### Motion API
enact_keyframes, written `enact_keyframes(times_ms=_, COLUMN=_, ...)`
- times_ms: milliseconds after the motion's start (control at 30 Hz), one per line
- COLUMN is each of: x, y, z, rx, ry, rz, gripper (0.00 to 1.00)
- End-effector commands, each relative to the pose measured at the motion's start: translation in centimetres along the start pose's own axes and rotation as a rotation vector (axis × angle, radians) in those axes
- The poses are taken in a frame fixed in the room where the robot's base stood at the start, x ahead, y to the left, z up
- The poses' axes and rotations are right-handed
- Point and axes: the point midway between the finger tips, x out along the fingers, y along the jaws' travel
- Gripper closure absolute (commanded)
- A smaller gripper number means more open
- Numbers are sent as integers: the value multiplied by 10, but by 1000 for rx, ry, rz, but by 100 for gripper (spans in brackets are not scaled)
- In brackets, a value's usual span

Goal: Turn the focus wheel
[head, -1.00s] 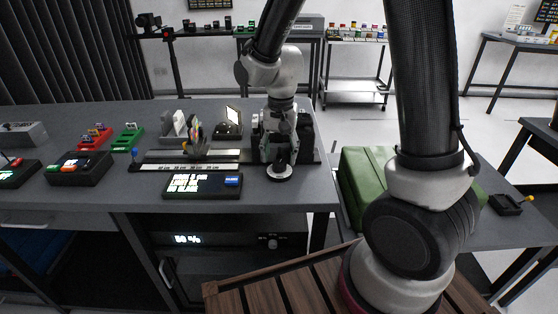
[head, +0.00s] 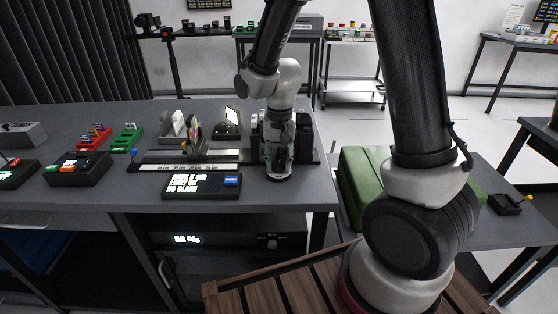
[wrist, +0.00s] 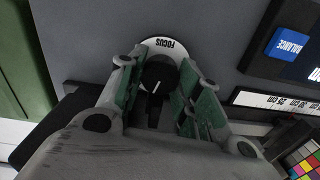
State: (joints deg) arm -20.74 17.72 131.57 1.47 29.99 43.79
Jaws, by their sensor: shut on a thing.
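The focus wheel (wrist: 157,76) is a black knob with a white pointer line, set on a white disc marked FOCUS. In the wrist view it sits between the green-padded fingers of my gripper (wrist: 160,84), which is shut on it. The pointer line runs roughly up and down in that view. In the head view my gripper (head: 279,165) points down at the right end of the bench, and its fingers hide most of the wheel there.
A display box with a blue BALANCE button (head: 231,181) stands left of my gripper. A ruled rail (head: 182,168) with a colour chart runs behind it. A green case (head: 355,180) stands to the right, beyond the bench edge.

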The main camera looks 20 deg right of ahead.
Motion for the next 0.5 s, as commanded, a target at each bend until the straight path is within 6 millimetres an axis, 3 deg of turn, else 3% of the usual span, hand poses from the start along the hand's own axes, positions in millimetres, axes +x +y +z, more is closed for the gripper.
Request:
enact_keyframes(times_ms=233, x=0, y=0, z=0, rx=-281, ry=-5, rz=0, gripper=90)
enact_keyframes(times_ms=500, x=0, y=0, z=0, rx=-359, ry=-6, rz=0, gripper=90)
